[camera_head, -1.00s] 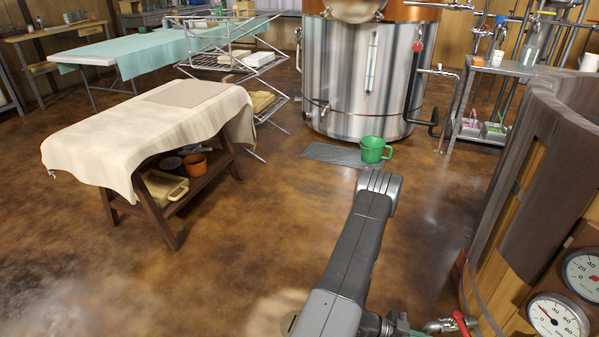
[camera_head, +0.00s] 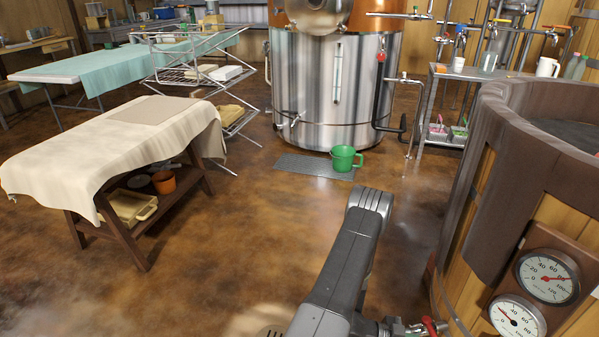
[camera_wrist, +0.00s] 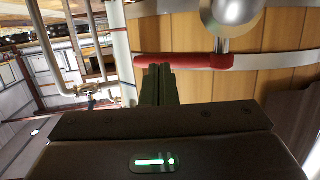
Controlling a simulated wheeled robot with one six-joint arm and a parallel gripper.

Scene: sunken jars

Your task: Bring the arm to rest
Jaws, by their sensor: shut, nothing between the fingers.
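My arm (camera_head: 340,265) reaches up from the bottom middle of the head view, with its elbow end raised over the floor. My gripper (camera_wrist: 160,84) shows in the wrist view, its two dark fingers shut together with nothing between them. Just beyond the fingertips is a red valve handle (camera_wrist: 185,62) in front of the wooden vat (camera_wrist: 255,80); I cannot tell whether they touch. In the head view my gripper cannot be made out.
The wooden vat (camera_head: 465,210) with two gauges (camera_head: 547,276) stands close on the right. A red-handled valve (camera_head: 432,326) juts from its foot. A cloth-covered table (camera_head: 110,150) is at left. A green mug (camera_head: 346,158) stands by a steel kettle (camera_head: 335,90). Floor between is clear.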

